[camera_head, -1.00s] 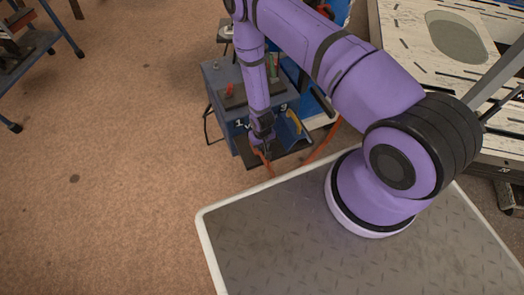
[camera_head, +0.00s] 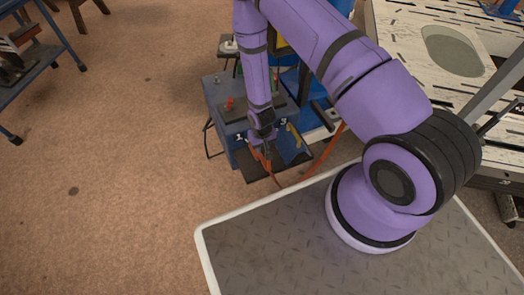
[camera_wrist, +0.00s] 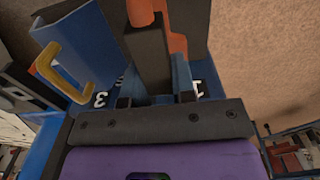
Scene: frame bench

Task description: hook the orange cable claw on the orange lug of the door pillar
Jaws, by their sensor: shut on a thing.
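My gripper (camera_head: 265,146) points down in front of the blue box, shut on the orange cable claw (camera_head: 262,161). In the wrist view, the orange claw (camera_wrist: 172,22) shows at the top, beyond a dark block between the fingers (camera_wrist: 158,98). Part of the claw is hidden by the block and the fingers. An orange cable (camera_head: 322,154) rises to the right of the gripper. I cannot make out the orange lug or the door pillar with certainty; an orange-red knob (camera_head: 230,104) stands on the box's top plate.
The blue box (camera_head: 213,92) has white numbers 1 and 3 on its front. A yellow handle (camera_wrist: 66,70) on a blue bent panel is close left of my gripper in the wrist view. A pale slotted bench (camera_head: 405,50) stands right. Floor at left is open.

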